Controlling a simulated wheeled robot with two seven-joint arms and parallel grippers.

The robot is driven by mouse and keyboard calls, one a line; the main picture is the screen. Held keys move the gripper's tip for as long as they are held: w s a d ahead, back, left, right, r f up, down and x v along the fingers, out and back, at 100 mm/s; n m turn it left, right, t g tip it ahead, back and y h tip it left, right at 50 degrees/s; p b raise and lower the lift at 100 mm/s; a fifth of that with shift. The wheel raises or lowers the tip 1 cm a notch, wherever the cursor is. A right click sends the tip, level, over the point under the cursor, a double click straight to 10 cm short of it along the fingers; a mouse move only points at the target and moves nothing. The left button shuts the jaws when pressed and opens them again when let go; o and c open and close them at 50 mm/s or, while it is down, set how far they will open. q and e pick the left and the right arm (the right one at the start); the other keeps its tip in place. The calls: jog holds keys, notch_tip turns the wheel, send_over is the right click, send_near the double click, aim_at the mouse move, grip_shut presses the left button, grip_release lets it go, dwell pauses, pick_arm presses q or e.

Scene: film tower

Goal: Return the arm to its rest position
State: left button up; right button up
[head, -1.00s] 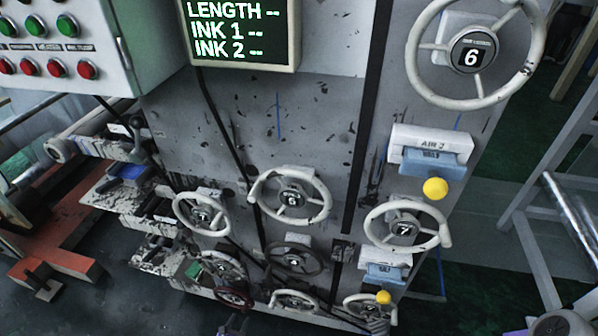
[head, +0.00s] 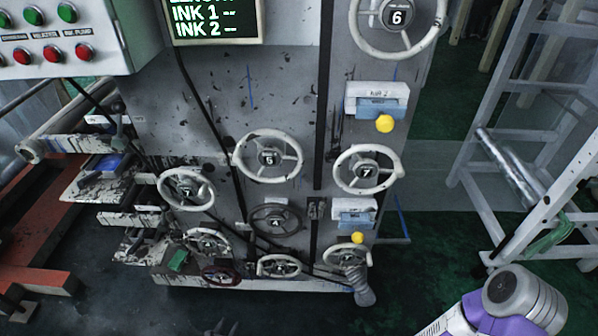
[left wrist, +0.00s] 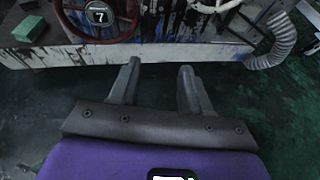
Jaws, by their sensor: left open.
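My left gripper (head: 222,329) shows only as dark fingertips at the bottom edge of the head view; the rest of that arm is out of frame. In the left wrist view the left gripper (left wrist: 160,72) has its two grey fingers apart, with nothing between them. They are low in front of the machine's base, with the dark red handwheel (left wrist: 98,18) up and to the left. A purple and grey link of my own arm (head: 510,300) shows at the lower right of the head view. My right gripper is not in view.
The grey machine (head: 275,100) carries several handwheels and two yellow-knobbed levers. A grey corrugated hose (head: 358,285) reaches the floor at its right foot. A white ladder frame (head: 480,150) stands at the right. Red beams (head: 45,225) lie at the left. The floor in front looks clear.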

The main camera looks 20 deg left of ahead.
pick_arm(q)
jog(key=s+d+r+m+g+h, duration=0.1)
jog(key=d+r+m+g+h, duration=0.45)
jog(key=d, duration=0.55)
jog(key=d+r+m+g+h, duration=0.35)
jog(key=d+m+h, duration=0.25)
jog(key=d+m, duration=0.45)
jog(key=s+d+r+m+g+y, duration=0.4)
jog(key=s+m+g, duration=0.2)
jog(key=m, duration=0.3)
notch_tip(320, 180, up, 8)
jog(key=w+d+m+t+y, duration=0.1)
jog(key=m+t+y, duration=0.1)
jog(key=m, duration=0.6)
jog(key=shift+w+d+f+y, duration=0.25)
jog(key=shift+w+d+y, duration=0.05)
jog(key=shift+y, duration=0.15)
